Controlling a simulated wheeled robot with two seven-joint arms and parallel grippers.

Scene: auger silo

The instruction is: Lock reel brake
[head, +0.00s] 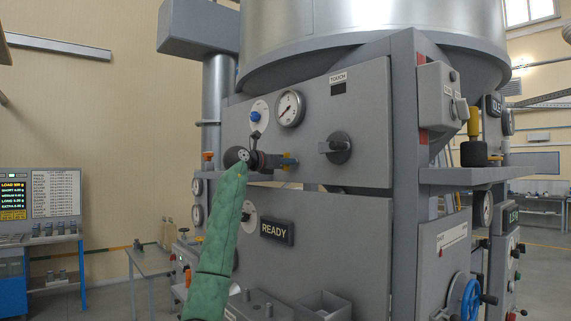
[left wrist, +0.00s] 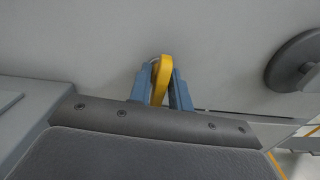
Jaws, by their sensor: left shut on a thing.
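A yellow handle (head: 291,161) sits on the grey front panel of the machine, to the left of a dark round knob. It also shows in the left wrist view (left wrist: 159,80), upright between the fingers. My left gripper (head: 280,161) reaches it from the left and is shut on it. Its two blue fingers (left wrist: 160,88) stand on either side of the handle, close to the panel. The handle's mount is partly hidden by the fingers. No label naming a reel brake is readable here. My right gripper is not in view.
A dark rotary knob (head: 337,148) stands out to the right of the handle, and a dial gauge (head: 290,108) is above it. A READY sign (head: 277,231) is below. A grey ledge (head: 475,174) and blue handwheel (head: 470,298) are at the right.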

